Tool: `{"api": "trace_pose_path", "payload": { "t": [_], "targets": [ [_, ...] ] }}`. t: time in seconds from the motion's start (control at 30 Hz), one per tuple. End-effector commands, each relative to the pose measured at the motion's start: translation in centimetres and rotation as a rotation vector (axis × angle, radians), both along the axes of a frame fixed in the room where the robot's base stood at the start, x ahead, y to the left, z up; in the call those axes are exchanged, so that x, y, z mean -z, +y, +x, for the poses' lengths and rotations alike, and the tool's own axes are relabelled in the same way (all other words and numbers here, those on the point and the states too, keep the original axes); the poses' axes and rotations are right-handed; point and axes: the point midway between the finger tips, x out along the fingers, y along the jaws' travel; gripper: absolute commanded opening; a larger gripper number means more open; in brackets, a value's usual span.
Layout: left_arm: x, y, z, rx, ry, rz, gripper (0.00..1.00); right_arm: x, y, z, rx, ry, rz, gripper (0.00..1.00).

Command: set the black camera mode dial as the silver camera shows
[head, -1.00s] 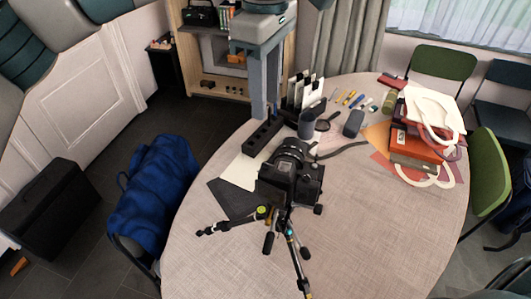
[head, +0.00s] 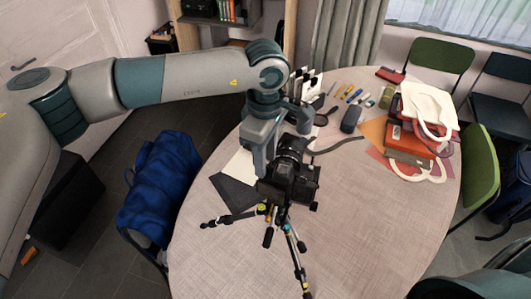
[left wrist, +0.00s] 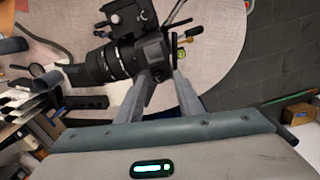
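The black camera (head: 297,184) stands on a small tripod (head: 287,232) near the middle of the round table. Its lens points toward the back of the table. It also shows in the left wrist view (left wrist: 112,60), lying sideways in the picture. My left gripper (head: 263,165) is at the left side of the camera body. In the left wrist view its two fingers (left wrist: 166,76) are apart, with their tips close to the camera. I cannot tell whether they touch it. The mode dial is too small to make out. I cannot pick out a silver camera. My right gripper is not in view.
A dark grey case (head: 351,119), pens (head: 348,92) and a stack of books with a white bag (head: 430,105) lie toward the back and right of the table (head: 370,230). The front right of the table is clear. A blue cloth (head: 160,185) hangs over a chair at left.

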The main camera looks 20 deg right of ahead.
Motion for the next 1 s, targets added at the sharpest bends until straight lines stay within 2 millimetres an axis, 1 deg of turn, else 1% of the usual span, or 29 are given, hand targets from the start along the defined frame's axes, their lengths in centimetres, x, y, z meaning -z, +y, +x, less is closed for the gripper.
{"api": "trace_pose_path", "payload": {
  "t": [0.13,0.37,0.4,0.47,0.5,0.53,0.77,0.87,1.0],
  "targets": [
    [0.4,0.0,0.0,0.0,0.0,0.0,0.34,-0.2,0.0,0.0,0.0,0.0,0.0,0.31],
    [0.5,0.0,0.0,0.001,0.0,0.0,0.34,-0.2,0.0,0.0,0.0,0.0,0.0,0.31],
    [0.5,0.0,0.0,0.001,-0.001,-0.001,0.29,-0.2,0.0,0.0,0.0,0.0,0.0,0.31],
    [0.5,0.0,0.0,0.001,0.0,0.0,0.14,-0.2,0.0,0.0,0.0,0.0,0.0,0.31],
    [0.5,0.0,0.0,0.001,0.0,0.0,0.05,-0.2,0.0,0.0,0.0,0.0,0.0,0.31],
    [0.5,0.0,0.0,0.001,0.0,0.0,0.0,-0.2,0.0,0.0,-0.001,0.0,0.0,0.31],
    [0.5,0.0,0.0,-0.002,-0.001,-0.001,0.0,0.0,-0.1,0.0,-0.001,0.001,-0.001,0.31],
    [0.6,0.0,0.0,-0.012,-0.001,-0.001,0.0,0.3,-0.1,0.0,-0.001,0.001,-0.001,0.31],
    [0.8,0.0,0.0,-0.041,-0.001,-0.001,0.0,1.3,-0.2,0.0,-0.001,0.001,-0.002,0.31]
  ]
}}
